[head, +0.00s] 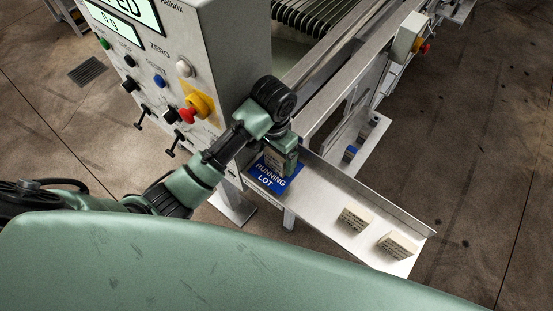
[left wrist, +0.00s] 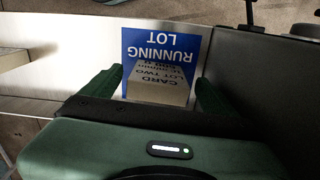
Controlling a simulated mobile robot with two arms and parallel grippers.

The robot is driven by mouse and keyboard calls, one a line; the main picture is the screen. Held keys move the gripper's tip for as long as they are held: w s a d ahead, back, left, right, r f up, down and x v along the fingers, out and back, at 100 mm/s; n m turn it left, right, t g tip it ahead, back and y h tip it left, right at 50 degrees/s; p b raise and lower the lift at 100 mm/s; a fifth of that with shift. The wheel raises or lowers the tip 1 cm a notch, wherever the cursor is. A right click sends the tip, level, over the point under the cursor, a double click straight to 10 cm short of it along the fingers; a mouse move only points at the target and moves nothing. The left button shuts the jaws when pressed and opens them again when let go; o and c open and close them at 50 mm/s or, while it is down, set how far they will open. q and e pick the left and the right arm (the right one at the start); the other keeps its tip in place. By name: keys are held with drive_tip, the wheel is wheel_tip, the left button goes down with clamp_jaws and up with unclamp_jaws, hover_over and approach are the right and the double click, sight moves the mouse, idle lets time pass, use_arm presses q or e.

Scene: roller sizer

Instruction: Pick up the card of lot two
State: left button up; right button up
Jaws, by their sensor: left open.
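The card of lot two (left wrist: 158,82) is a beige block with dark printed text, reading "CARD LOT TWO" upside down in the left wrist view. It stands on the blue "RUNNING LOT" patch (left wrist: 188,40), at the upper left end of the shelf in the head view (head: 268,181).
Two other beige blocks stand on the metal shelf (head: 318,198), one near its middle (head: 353,218) and one near its right end (head: 397,245). The machine's control panel (head: 160,75), with an emergency stop and knobs, rises close behind my left arm.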

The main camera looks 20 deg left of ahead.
sight(276, 162)
use_arm(q)
wheel_tip(276, 162, down, 4)
drive_tip(key=shift+w+d+r+p, duration=0.15)
drive_tip(key=shift+r+p, duration=0.1)
drive_tip(key=shift+p, duration=0.3)
drive_tip(key=shift+f, duration=0.25)
drive_tip(key=c, duration=1.3)
drive_tip(key=shift+c, duration=1)
use_arm(e)
drive_tip(key=shift+w+r, duration=0.75)
drive_tip(key=shift+r, duration=0.1)
use_arm(q)
drive_tip(key=shift+w+r, duration=0.1)
